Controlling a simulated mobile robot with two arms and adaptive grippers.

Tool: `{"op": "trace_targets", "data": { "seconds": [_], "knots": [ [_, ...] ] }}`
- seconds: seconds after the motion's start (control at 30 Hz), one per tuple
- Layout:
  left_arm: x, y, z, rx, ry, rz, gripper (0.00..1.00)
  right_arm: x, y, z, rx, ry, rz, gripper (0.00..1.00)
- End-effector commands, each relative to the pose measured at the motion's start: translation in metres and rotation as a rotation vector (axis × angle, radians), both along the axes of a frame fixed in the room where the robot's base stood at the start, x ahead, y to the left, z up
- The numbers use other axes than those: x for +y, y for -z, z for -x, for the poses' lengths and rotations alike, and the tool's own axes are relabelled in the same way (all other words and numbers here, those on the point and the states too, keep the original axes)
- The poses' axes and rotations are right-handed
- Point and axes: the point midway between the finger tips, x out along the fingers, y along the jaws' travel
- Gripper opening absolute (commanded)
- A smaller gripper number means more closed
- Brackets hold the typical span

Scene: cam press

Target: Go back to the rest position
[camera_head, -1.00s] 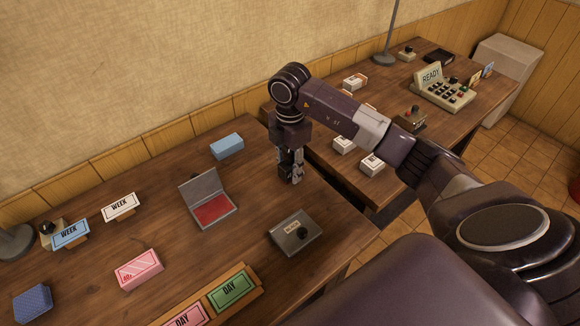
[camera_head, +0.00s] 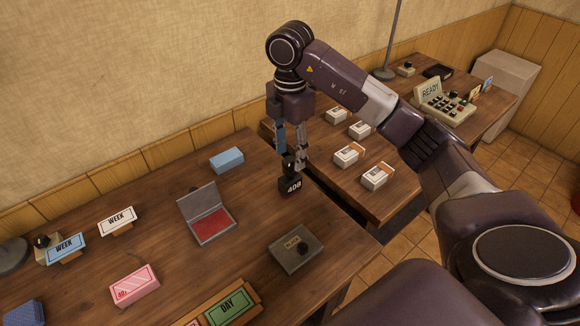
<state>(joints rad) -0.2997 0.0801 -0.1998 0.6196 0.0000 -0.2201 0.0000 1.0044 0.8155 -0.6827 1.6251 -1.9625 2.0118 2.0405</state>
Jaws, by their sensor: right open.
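My right gripper (camera_head: 290,147) is open, pointing down over the right end of the near desk. Its fingers are apart, just above and around the top of a small black stamp (camera_head: 290,185) marked 408. The stamp appears to stand upright on the desk; I cannot tell whether a finger still touches its handle. My right arm reaches in from the right side of the picture. My left gripper is not in view.
An open ink pad (camera_head: 208,226) with a red surface lies left of the stamp. White cartons (camera_head: 377,176) stand on the second desk (camera_head: 400,197), under my right arm. A pink box (camera_head: 134,286) lies at left.

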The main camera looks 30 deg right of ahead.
Motion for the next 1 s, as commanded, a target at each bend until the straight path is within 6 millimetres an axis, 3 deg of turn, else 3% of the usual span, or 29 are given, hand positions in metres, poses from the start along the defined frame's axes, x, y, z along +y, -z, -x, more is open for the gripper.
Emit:
{"op": "trace_targets", "data": {
  "seconds": [0.2,0.77,0.87,1.0],
  "knots": [
    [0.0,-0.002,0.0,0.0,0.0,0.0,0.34,0.0,-0.014,0.0,0.0,0.001,0.0,0.43],
    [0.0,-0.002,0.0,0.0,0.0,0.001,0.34,0.0,-0.016,0.0,0.001,0.001,-0.001,0.43],
    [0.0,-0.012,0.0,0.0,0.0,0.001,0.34,0.0,-0.025,0.0,0.0,0.001,-0.001,0.43],
    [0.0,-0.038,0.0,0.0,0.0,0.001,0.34,0.0,-0.052,0.0,0.0,0.001,-0.001,0.43]
  ]
}}
